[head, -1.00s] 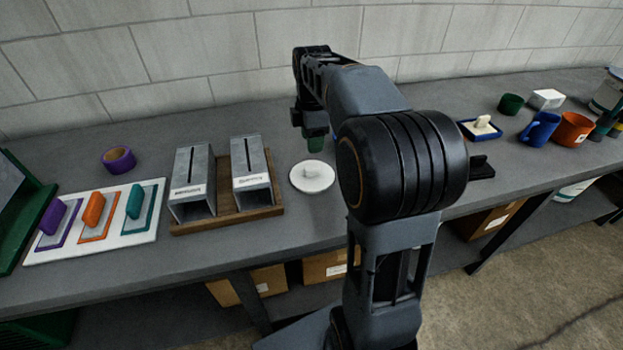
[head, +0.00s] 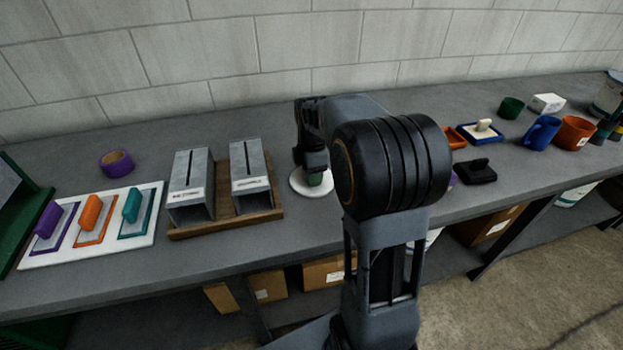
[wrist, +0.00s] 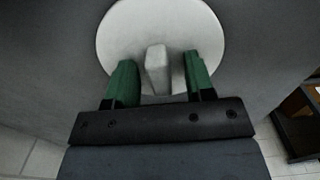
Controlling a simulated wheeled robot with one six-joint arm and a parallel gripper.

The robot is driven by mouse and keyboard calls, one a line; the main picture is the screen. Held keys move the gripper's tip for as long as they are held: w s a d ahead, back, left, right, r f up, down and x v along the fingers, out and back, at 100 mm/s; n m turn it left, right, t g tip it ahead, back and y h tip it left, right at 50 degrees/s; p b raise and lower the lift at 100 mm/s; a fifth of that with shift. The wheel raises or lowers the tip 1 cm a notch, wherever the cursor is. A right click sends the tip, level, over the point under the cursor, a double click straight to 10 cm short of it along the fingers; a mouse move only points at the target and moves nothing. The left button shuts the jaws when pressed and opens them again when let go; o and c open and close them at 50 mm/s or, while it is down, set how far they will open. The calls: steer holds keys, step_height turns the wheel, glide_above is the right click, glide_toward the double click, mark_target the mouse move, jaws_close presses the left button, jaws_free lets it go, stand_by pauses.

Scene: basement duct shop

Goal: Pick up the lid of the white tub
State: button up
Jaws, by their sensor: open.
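A round white lid (head: 299,185) with a raised block handle lies on the grey bench, right of the wooden rack. In the wrist view the lid (wrist: 160,22) fills the top middle, and its handle (wrist: 157,68) stands between my two green fingers. My gripper (wrist: 160,80) is open, with a gap on each side of the handle; the right gap looks a little wider. In the head view my gripper (head: 314,178) is over the lid and hides part of it and the handle. I cannot tell whether the lid sits on a tub.
The wooden rack (head: 262,213) with two grey metal holders stands close left of the lid. A white board (head: 70,252) with coloured-handled floats and a purple tape roll (head: 117,162) lie farther left. A black float (head: 475,171), blue mug (head: 540,131) and orange mug (head: 574,132) are on the right.

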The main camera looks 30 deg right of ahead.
steer(key=shift+c, duration=0.5)
jaws_close()
